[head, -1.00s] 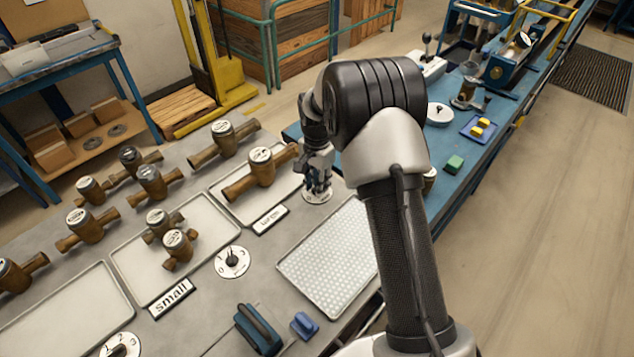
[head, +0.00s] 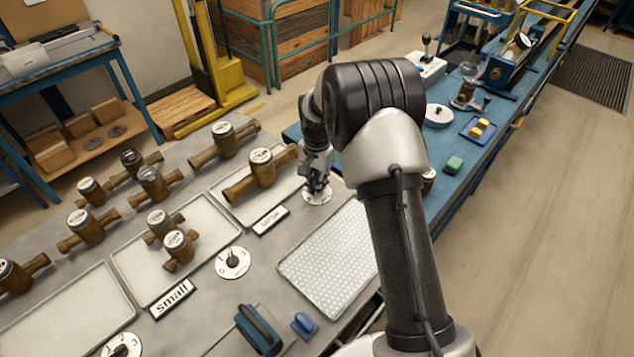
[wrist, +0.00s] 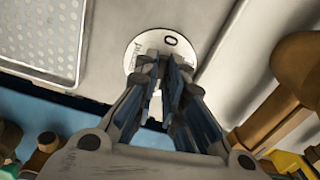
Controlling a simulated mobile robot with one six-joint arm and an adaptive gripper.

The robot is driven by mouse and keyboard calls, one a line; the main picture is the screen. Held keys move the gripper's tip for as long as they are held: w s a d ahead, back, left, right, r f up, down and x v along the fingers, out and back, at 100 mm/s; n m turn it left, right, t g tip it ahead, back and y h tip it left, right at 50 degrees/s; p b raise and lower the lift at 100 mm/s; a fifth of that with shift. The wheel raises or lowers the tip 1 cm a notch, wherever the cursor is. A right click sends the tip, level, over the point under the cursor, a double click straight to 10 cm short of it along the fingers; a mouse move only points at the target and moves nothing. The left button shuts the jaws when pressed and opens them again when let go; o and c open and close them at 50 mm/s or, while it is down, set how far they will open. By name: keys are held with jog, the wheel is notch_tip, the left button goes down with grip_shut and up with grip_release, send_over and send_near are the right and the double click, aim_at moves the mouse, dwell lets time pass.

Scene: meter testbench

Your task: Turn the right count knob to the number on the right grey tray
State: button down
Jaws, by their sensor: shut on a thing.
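The right count knob's white round dial (head: 318,197) lies on the bench by the right grey tray (head: 245,212). My gripper (head: 317,187) points down over this dial, its fingers closed around the knob at its middle. In the wrist view the fingers (wrist: 162,66) cover the knob and much of the dial (wrist: 136,50); a "0" shows at the dial's edge. The knob's pointer is hidden, so its setting cannot be read. One brown meter with a white face (head: 263,168) stands on the right tray, behind a label (head: 270,220) that seems to read "large".
A middle tray (head: 130,262) holds two small meters behind a "small" label (head: 172,299). Its dial (head: 232,263) stands nearby. A perforated white tray (head: 325,265) lies close to my gripper. Several meters stand at the back left.

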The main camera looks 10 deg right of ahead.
jog(key=n+p, duration=0.1)
jog(key=n, duration=0.5)
jog(key=shift+p, duration=0.35)
jog(key=n+p, duration=0.1)
jog(key=n, duration=0.4)
jog(key=shift+n, duration=0.4)
jog(key=n, duration=0.5)
jog(key=n+p, duration=0.1)
jog(key=n, duration=0.4)
jog(key=shift+n, duration=0.4)
jog(key=c, duration=1.7)
grip_release()
jog(key=shift+r, duration=0.1)
notch_tip(320, 180, up, 12)
jog(key=shift+f, duration=0.1)
